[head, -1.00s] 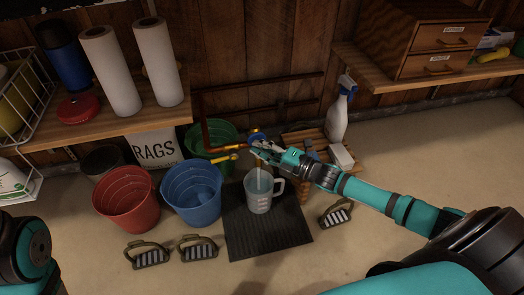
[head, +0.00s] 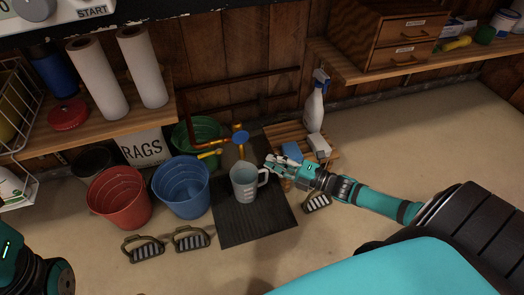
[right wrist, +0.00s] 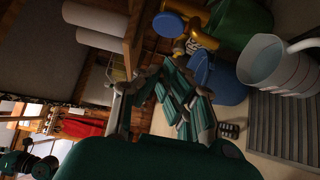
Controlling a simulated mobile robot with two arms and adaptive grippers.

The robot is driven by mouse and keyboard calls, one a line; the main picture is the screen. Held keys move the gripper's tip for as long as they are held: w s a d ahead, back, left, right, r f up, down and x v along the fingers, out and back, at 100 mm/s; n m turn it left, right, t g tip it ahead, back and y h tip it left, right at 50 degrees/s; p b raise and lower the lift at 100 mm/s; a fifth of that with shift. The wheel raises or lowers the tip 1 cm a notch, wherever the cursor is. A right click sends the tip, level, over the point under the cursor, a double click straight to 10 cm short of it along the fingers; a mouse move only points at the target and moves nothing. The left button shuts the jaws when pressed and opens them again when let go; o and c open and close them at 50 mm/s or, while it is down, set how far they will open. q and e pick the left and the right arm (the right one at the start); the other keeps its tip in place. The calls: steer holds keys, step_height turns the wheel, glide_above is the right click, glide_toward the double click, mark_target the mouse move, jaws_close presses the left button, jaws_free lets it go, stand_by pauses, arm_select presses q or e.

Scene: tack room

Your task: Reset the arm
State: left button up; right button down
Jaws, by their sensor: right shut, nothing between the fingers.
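My right gripper (head: 272,165) is shut and empty. It hangs in the air just right of the tap, near the jug's handle, and touches neither as far as I can tell. The tap's blue knob (head: 240,138) and its yellow brass body stand behind the jug; the knob also shows in the right wrist view (right wrist: 168,24). The clear measuring jug (head: 244,184) stands upright on a black ribbed mat (head: 254,226). It appears to hold water in the right wrist view (right wrist: 279,62). Part of my left arm shows at the lower left; its gripper is out of view.
Red (head: 120,200) and blue (head: 181,190) buckets stand left of the mat, a green bucket (head: 186,133) behind. A spray bottle (head: 314,106), sponge and white block are on a slatted wooden rack (head: 283,135). Stirrups lie on the floor. The floor at right is clear.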

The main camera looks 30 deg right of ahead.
steer(key=shift+s+d, duration=0.2)
steer(key=shift+s, duration=0.15)
stand_by(0.3)
